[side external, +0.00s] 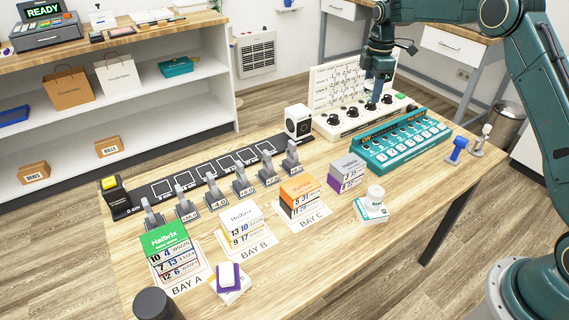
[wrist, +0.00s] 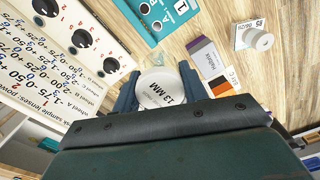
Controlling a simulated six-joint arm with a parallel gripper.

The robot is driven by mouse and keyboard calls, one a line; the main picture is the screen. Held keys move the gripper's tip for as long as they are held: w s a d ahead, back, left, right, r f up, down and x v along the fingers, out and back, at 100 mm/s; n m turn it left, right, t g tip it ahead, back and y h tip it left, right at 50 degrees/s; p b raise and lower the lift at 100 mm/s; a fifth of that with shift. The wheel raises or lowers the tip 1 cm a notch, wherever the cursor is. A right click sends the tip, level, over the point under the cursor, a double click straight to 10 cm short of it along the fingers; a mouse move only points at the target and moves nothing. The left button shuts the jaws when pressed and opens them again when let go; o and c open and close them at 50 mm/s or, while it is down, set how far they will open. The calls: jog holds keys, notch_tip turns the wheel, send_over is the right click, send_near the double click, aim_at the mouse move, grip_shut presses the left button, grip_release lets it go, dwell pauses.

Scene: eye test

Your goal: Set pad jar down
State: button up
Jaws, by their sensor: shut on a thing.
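The pad jar (wrist: 160,92) shows in the wrist view as a round white top printed "13 MM". It sits between the two dark blue fingers of my gripper (wrist: 158,86), which is shut on it. A pale, clear edge shows just beyond the white top. In the side external view my gripper (side external: 374,98) hangs low over the cream knob panel (side external: 330,122) at the back of the table. The jar is hard to make out there, and I cannot tell how far it is above the surface.
A teal switch panel (side external: 402,140) stands right of the knob panel. A white bottle (side external: 375,194) stands on a small box. Stacked boxes stand at Bay A (side external: 165,245), Bay B (side external: 243,224) and Bay C (side external: 300,195). The right front tabletop (side external: 400,235) is bare.

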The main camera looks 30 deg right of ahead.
jog(key=w+a, duration=0.6)
jog(key=a, duration=0.4)
jog(key=shift+w+a+f+m, duration=0.15)
jog(key=shift+w+f+m, duration=0.15)
jog(key=shift+w, duration=0.1)
notch_tip(320, 180, down, 16)
jog(key=shift+r, duration=0.15)
jog(key=shift+f, duration=2.1)
jog(key=shift+f, duration=0.1)
jog(key=o, duration=1)
